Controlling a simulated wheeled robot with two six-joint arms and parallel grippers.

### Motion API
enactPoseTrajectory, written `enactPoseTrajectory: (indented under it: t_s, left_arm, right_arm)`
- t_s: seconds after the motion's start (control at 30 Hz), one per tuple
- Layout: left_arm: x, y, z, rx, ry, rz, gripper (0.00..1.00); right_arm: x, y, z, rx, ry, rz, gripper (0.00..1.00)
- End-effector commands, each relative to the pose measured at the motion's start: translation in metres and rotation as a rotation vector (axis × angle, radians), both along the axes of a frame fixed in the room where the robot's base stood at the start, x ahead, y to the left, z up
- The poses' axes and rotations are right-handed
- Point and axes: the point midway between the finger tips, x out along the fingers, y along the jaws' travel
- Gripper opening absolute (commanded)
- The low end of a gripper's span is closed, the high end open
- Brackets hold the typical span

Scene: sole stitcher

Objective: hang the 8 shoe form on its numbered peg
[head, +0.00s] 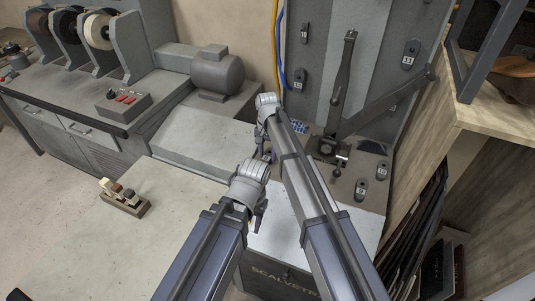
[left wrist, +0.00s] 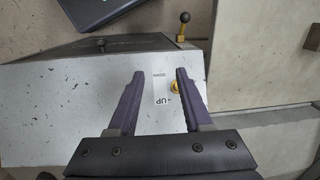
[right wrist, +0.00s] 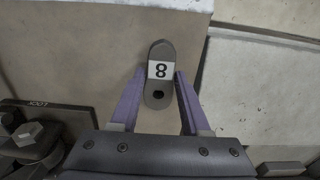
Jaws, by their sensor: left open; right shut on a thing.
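The 8 shoe form (right wrist: 158,95) is a small grey rounded plate with a white label and a dark hole near its lower end in the right wrist view. My right gripper (right wrist: 158,90) is shut on it, one purple finger on each side. In the head view my right gripper (head: 266,153) is above the grey bench area near the upright panel; the form is not clear there. My left gripper (head: 258,218) is the lower one, open and empty. In the left wrist view its fingers (left wrist: 156,82) are apart over a pale surface marked UP. I cannot pick out the 8 peg.
Other numbered forms (head: 303,33) (head: 300,78) (head: 410,53) are on the grey upright panel (head: 320,50). Two more (head: 382,170) (head: 361,189) are lower right. A dark lever mechanism (head: 335,145) stands close right of my right arm. A motor (head: 218,72) is behind left.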

Motion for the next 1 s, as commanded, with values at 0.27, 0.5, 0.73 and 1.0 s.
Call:
enactPoseTrajectory:
  t_s: [0.27,0.5,0.73,1.0]
  left_arm:
    - [0.0,0.0,0.019,0.0,0.0,0.0,0.5]
    - [0.0,0.0,0.031,0.0,0.0,0.0,0.5]
    - [0.0,0.0,0.03,0.0,0.0,0.0,0.5]
    - [0.0,0.0,0.034,0.0,0.0,0.001,0.5]
  right_arm:
    - [0.0,0.0,0.019,0.0,0.0,0.0,0.0]
    - [0.0,0.0,0.031,0.0,0.0,0.0,0.0]
    - [0.0,0.0,0.03,0.0,0.0,0.0,0.0]
    - [-0.002,0.001,0.034,0.0,0.0,0.0,0.0]
